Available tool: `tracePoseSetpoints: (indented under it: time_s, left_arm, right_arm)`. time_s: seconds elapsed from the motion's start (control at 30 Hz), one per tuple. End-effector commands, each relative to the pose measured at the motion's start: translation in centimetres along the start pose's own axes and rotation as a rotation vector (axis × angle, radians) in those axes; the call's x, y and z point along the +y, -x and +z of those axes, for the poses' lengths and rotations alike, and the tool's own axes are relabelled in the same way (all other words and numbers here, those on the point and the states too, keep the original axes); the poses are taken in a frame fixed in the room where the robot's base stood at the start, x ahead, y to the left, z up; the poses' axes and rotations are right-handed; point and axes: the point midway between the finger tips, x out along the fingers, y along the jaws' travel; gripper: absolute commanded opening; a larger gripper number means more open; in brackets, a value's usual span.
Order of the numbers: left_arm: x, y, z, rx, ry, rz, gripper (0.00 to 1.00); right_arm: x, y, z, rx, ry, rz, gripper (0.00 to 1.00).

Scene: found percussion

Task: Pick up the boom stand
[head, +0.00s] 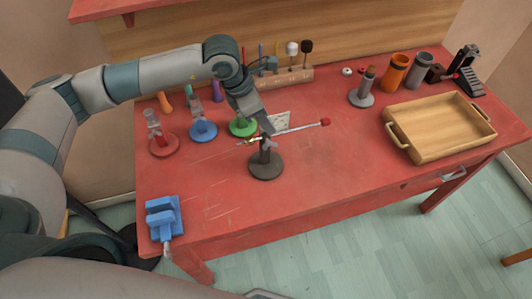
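The boom stand (266,168) stands upright near the middle of the red table. It has a dark round base, a short dark post and a thin, nearly level boom with a red tip at its right end. My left gripper (266,129) points down at the top of the post, where post and boom meet. It overlaps the stand there, and its fingers are too small and hidden to show whether they are open or shut, or touch the post. My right gripper is not in view.
Stands with red (164,146), blue (203,132) and green (243,127) bases are left of and behind the boom stand. A grey-based stand (361,99) and a wooden tray (462,144) are to the right. A blue vise (164,220) sits at the front-left edge. The front middle is clear.

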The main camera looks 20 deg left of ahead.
Motion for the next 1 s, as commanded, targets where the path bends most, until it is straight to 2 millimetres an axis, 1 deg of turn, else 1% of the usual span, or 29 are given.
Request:
tracePoseSetpoints:
  time_s: [0.27,0.3,0.37,0.4,1.0]
  left_arm:
    - [0.01,0.04,0.00,0.000,0.000,0.000,0.24]
    - [0.01,0.04,0.00,0.000,0.000,0.000,0.19]
    - [0.01,0.05,0.00,0.000,0.000,0.000,0.05]
    - [0.01,0.05,0.00,0.000,0.000,0.000,0.00]
    - [0.04,0.07,0.00,0.000,0.000,0.001,0.00]
  right_arm:
    - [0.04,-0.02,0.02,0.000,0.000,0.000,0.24]
    - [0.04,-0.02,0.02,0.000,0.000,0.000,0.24]
    - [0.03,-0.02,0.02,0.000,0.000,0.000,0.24]
    - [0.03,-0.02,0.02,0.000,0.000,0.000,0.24]
    - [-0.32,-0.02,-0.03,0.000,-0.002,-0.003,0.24]
